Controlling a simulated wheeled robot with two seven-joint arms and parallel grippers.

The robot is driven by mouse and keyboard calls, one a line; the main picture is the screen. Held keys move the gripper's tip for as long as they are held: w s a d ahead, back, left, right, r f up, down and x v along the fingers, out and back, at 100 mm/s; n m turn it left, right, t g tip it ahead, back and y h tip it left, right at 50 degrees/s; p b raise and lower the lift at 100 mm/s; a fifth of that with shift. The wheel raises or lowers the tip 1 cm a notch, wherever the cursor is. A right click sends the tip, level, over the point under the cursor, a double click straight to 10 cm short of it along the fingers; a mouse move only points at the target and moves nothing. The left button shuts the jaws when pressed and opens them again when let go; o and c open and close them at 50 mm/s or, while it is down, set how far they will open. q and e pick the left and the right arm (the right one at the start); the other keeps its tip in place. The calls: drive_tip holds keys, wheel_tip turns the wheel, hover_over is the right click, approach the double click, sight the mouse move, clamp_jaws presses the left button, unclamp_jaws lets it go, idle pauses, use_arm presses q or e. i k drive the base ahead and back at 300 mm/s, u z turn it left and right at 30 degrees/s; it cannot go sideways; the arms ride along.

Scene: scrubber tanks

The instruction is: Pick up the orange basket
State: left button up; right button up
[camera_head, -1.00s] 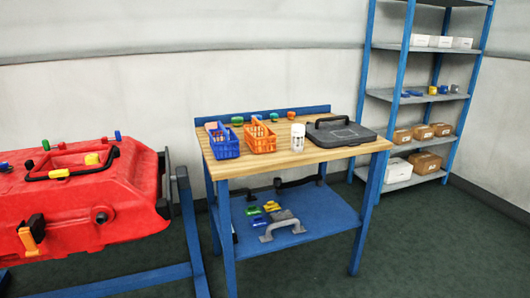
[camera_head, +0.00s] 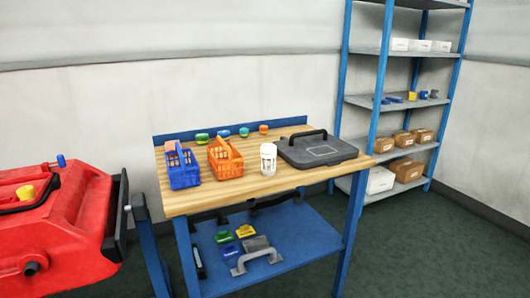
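The orange basket (camera_head: 226,163) stands upright on the wooden top of the workbench (camera_head: 205,198). It has slotted sides and an arched handle. A blue basket (camera_head: 183,170) stands just to its left, with something pinkish showing inside. A white cylindrical container (camera_head: 268,158) stands to the right of the orange basket. Neither of my grippers shows in the view, and nothing holds the orange basket.
A dark flat case (camera_head: 317,149) lies on the bench's right part. Several small colored items line the bench's back edge. The lower blue shelf (camera_head: 300,229) holds more parts. A red tank (camera_head: 60,225) stands left; a shelving rack (camera_head: 400,100) stands behind right.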

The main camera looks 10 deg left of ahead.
sight(227, 168)
drive_tip(key=u, duration=0.35)
drive_tip(key=i, duration=0.95)
drive_tip(key=u, duration=0.7)
